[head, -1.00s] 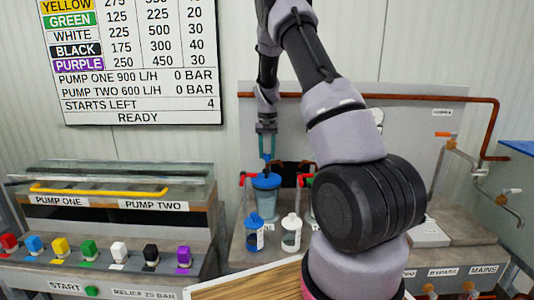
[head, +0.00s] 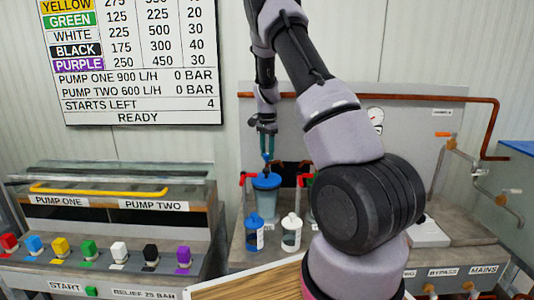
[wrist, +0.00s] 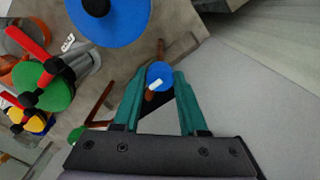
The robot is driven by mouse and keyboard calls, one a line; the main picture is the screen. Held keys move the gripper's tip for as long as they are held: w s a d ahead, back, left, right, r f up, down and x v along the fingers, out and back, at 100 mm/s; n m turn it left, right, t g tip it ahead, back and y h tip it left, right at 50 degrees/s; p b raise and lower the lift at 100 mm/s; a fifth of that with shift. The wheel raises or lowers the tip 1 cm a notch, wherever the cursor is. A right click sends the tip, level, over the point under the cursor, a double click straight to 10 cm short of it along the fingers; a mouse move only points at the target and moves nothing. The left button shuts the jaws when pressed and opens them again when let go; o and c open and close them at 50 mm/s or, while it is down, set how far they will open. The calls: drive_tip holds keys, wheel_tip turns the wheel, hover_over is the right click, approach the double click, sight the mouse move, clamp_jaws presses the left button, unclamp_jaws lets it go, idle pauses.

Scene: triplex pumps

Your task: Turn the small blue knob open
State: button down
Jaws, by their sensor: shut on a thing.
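The small blue knob (wrist: 160,74) has a white mark on its face and sits between my teal fingertips in the wrist view. In the head view it shows as a small blue spot (head: 266,157) just below the fingers, above the large blue-lidded vessel (head: 266,181). My gripper (wrist: 161,88) is shut on the knob; in the head view it points down (head: 267,145). The knob's stem and mounting are hidden.
The vessel's blue lid (wrist: 108,14) is close by in the wrist view. Red-handled valves (head: 247,178) flank the vessel. A copper pipe (head: 400,97) runs behind my arm. The board (head: 138,118) reads READY.

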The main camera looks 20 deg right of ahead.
sight(267, 154)
idle(0.5)
drive_tip(key=shift+c, duration=2.2)
unclamp_jaws()
wheel_tip(267, 154, up, 11)
